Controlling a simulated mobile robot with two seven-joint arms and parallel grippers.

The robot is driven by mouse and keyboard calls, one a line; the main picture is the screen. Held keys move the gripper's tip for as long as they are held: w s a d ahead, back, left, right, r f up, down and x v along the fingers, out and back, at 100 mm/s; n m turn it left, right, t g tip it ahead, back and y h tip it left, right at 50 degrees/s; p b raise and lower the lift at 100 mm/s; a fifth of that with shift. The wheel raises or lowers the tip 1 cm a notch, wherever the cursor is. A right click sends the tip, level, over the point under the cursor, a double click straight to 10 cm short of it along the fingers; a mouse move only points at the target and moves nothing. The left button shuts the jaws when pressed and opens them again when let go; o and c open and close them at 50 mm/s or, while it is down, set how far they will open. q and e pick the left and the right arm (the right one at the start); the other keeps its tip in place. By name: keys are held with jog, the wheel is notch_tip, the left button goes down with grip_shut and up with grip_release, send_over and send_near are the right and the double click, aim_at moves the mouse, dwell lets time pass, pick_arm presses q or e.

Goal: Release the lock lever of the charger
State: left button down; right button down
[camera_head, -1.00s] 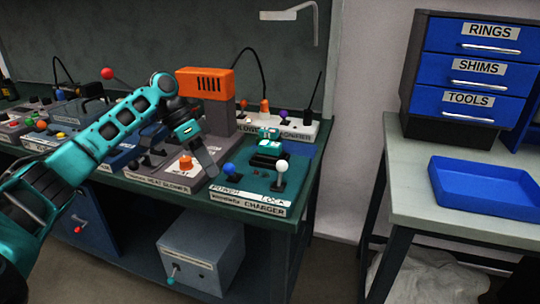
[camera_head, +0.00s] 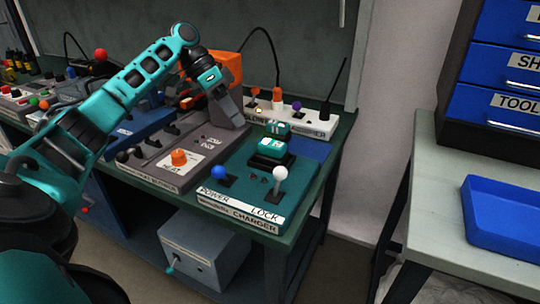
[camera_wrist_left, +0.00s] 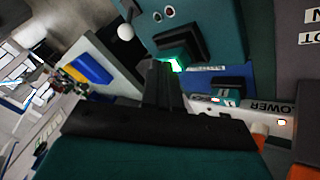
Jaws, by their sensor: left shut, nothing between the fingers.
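The charger (camera_head: 240,187) is a teal panel at the right end of the bench, labelled POWER and LOCK at its front edge. Its lock lever (camera_head: 280,174) has a white knob on a grey stem and stands roughly upright above the LOCK label. The white knob also shows in the left wrist view (camera_wrist_left: 125,31). The blue-knobbed power lever (camera_head: 219,173) stands to its left. A teal-and-black battery block (camera_head: 272,150) sits in the charger behind the levers. My left gripper (camera_head: 236,121) is shut and empty, behind and left of the levers, apart from the lock lever. My right gripper is not in view.
An orange heat blower (camera_head: 226,66) stands close behind my left gripper. A white power strip (camera_head: 310,124) with plugs lies behind the charger. A second table at right holds a blue tray (camera_head: 500,225) and drawers (camera_head: 495,65). Space above the lock lever is clear.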

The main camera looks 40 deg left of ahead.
aim_at(279, 178)
pick_arm(q)
jog(key=b+x, duration=0.2)
jog(key=x, duration=0.8)
jog(key=shift+d+f, duration=0.15)
jog(key=shift+f, duration=0.15)
jog(key=shift+s+d+r, duration=0.2)
jog(key=shift+d, duration=0.25)
jog(key=shift+s+d+r, duration=0.15)
jog(key=shift+s+d, duration=0.05)
jog(key=shift+d, duration=0.25)
jog(key=shift+s+d+r, duration=0.15)
jog(key=shift+s+d, duration=0.15)
jog(key=shift+d, duration=0.5)
